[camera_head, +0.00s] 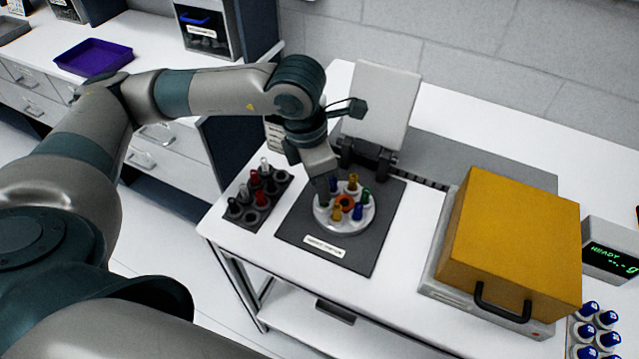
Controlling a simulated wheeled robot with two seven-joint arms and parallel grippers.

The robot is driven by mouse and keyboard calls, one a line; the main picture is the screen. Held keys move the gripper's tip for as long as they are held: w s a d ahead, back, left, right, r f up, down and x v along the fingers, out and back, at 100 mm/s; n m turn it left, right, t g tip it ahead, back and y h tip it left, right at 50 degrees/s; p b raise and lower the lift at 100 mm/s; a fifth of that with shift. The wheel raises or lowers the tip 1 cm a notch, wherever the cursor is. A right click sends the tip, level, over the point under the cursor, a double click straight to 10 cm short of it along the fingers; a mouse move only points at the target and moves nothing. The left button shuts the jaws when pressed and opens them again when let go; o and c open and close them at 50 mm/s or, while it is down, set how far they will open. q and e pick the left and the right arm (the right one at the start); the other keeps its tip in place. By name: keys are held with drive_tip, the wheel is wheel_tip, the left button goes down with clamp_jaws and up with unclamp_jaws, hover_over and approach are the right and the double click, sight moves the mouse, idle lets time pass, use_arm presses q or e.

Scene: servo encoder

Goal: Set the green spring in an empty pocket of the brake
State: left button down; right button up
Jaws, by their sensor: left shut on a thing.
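The brake (345,228) is a round silver disc with an orange centre, on a dark mat. Yellow, blue and green springs stand upright around its centre; one green spring (367,195) is at its right side. My left gripper (324,192) points down at the disc's left rim and is shut on a small dark green piece, which looks like the green spring (324,201). The fingers partly hide it, so I cannot tell whether it sits in a pocket or is just above one. My right gripper is out of view.
A dark rack (264,205) with red, black and white pieces stands left of the mat (372,245). A grey upright panel (381,105) is behind the brake. A large yellow box (512,240) with a black handle stands right. Blue-capped vials (597,330) are at lower right.

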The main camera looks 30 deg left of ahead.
use_arm(q)
drive_tip(key=shift+a+f, duration=0.25)
drive_tip(key=shift+f, duration=0.4)
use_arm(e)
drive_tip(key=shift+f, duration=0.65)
use_arm(q)
drive_tip(key=c, duration=1.7)
unclamp_jaws()
drive_tip(key=shift+s+a, duration=0.1)
drive_tip(key=shift+a, duration=0.05)
drive_tip(key=shift+o, duration=0.2)
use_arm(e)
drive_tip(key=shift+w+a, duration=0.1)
use_arm(q)
drive_tip(key=shift+r, duration=0.1)
drive_tip(key=shift+d+r+p, duration=0.2)
drive_tip(key=shift+d+r, duration=0.05)
drive_tip(key=shift+r, duration=0.5)
drive_tip(key=shift+d+r+p, duration=0.15)
drive_tip(key=shift+d+r, duration=0.05)
drive_tip(key=shift+r, duration=0.55)
drive_tip(key=shift+d+r+p, duration=0.2)
drive_tip(key=shift+r+p, duration=0.45)
drive_tip(key=shift+r, duration=1.1)
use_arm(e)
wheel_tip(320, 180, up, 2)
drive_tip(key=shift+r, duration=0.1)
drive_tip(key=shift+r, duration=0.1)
